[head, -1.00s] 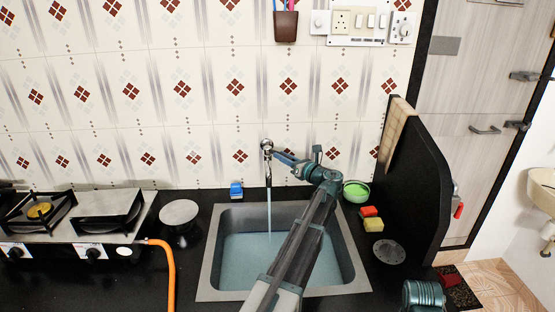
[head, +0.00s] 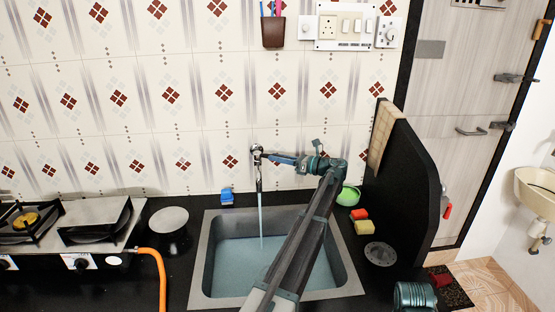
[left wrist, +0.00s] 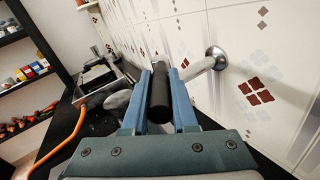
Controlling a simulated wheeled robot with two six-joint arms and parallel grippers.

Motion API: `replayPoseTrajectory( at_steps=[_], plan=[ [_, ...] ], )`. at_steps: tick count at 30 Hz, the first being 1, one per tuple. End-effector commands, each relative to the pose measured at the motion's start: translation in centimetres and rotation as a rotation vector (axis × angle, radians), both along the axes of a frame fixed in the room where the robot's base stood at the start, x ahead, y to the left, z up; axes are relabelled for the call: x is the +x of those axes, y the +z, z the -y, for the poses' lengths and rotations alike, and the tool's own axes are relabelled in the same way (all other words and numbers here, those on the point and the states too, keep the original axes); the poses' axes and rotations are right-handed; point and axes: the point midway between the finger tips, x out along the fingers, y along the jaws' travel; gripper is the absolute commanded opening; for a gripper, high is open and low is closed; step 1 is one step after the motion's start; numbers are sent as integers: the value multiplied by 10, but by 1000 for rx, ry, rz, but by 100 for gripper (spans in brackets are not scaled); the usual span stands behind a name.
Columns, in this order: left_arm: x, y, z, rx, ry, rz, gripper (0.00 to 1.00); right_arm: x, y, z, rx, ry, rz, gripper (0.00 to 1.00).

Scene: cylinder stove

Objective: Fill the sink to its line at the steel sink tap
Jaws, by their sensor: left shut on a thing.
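The steel tap (head: 257,158) is on the tiled wall above the sink (head: 197,262), and a stream of water (head: 261,225) falls from its spout. Water (head: 235,262) stands in the basin; I cannot make out a fill line. My left gripper (head: 272,159) reaches the tap from the right, above the basin. In the left wrist view, my left gripper (left wrist: 163,88) is shut on the tap's black handle (left wrist: 160,98), with the chrome pipe (left wrist: 201,66) beside it running to the wall. My left forearm hides part of the sink's right side. My right gripper is not in view.
A gas stove (head: 75,225) with an orange hose (head: 160,275) stands left. A blue item (head: 227,196) sits behind the sink. A green bowl (head: 348,196), sponges (head: 361,227) and a black partition (head: 410,180) are on the right.

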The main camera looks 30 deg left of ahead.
Motion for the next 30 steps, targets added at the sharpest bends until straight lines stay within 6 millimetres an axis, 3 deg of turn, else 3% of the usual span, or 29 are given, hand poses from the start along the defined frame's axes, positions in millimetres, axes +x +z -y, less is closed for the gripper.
replayPoseTrajectory(
  at_steps=[6, 7, 12, 23, 30],
  plan=[
    [0, 0, 0, 1, -2, 0, 0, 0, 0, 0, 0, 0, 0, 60],
    [0, 0, 0, 1, -2, 0, 28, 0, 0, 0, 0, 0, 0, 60],
    [0, 0, 0, 1, -1, 0, 56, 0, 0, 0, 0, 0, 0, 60],
    [1, 0, 5, 1, -2, 0, 56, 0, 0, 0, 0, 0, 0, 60],
    [7, 0, 48, 1, -5, 0, 56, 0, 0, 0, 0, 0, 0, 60]
  ],
)
